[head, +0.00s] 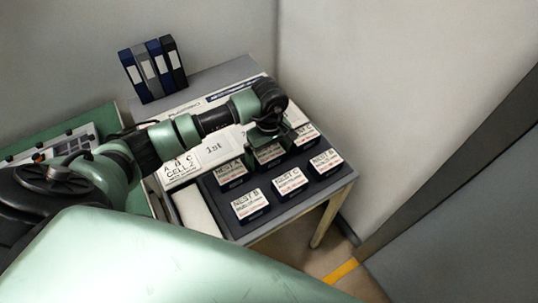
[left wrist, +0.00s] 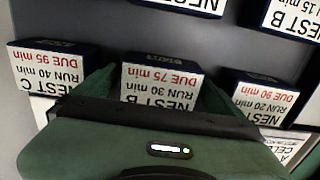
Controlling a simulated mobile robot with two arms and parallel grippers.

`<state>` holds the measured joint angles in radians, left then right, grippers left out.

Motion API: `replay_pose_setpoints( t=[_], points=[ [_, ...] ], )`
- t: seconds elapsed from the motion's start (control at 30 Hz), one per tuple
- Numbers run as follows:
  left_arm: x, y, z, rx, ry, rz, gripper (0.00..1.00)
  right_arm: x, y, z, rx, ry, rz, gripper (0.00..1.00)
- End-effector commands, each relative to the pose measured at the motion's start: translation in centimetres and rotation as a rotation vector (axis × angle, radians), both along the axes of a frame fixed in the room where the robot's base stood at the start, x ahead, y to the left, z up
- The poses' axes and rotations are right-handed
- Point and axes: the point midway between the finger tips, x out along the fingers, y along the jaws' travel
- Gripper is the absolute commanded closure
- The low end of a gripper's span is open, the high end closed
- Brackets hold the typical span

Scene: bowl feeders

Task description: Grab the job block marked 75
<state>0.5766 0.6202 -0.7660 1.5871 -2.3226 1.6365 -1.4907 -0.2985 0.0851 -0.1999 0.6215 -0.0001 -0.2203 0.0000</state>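The job block marked DUE 75 min, RUN 30 min, NEST B (left wrist: 160,86) is dark with a white label and sits in the middle of the left wrist view, its label upside down. In the head view this block (head: 268,157) is partly hidden under my left gripper (head: 265,137). In the left wrist view my left gripper (left wrist: 156,88) has one green finger on each side of the block. The fingers are apart, close to its sides; I cannot tell whether they touch it. The block appears level with its neighbours. My right gripper is not in view.
Close beside it stand the DUE 95 block (left wrist: 50,75) and the DUE 90 block (left wrist: 265,98). More labelled blocks (head: 289,182) stand in front on the dark tray (head: 228,222). A white card (head: 213,148) and several binders (head: 153,68) are farther left and back.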

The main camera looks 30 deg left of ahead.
Motion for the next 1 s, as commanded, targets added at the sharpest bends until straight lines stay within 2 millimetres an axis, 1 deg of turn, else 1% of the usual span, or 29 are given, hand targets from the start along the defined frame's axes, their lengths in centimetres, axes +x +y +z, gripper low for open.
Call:
replay_pose_setpoints(
  t=[0.03, 0.07, 0.1, 0.17, 0.2, 0.47, 0.57, 0.67, 0.77, 0.87, 1.0],
  points=[
    [0.0, 0.0, 0.0, 0.0, 0.0, 0.0, 0.17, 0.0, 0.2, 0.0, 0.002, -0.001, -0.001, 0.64],
    [0.0, 0.0, 0.0, 0.0, 0.0, 0.0, 0.25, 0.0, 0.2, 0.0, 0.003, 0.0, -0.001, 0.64],
    [0.0, 0.0, 0.0, 0.0, 0.0, 0.0, 0.36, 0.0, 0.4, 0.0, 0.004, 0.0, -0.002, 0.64],
    [0.0, 0.0, 0.0, 0.0, 0.0, 0.0, 0.53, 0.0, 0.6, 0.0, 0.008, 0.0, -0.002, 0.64],
    [0.0, 0.0, 0.0, 0.0, 0.0, 0.0, 0.64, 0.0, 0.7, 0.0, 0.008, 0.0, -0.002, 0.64],
    [0.0, 0.0, 0.1, 0.001, -0.001, 0.0, 0.65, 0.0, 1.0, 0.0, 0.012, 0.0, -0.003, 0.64],
    [0.1, 0.0, 0.5, 0.0, -0.001, 0.0, 0.65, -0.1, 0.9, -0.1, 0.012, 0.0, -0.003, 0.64],
    [0.1, 0.1, 1.3, -0.001, -0.003, 0.001, 0.65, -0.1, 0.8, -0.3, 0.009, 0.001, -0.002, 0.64],
    [0.1, 0.0, 2.7, 0.0, -0.004, -0.001, 0.65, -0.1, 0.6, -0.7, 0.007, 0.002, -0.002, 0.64],
    [0.2, 0.1, 4.7, 0.0, -0.007, 0.0, 0.65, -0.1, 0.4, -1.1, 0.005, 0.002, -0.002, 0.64],
    [0.2, 0.1, 8.3, 0.002, -0.009, -0.001, 0.65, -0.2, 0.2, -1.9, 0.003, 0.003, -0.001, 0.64]
  ],
)
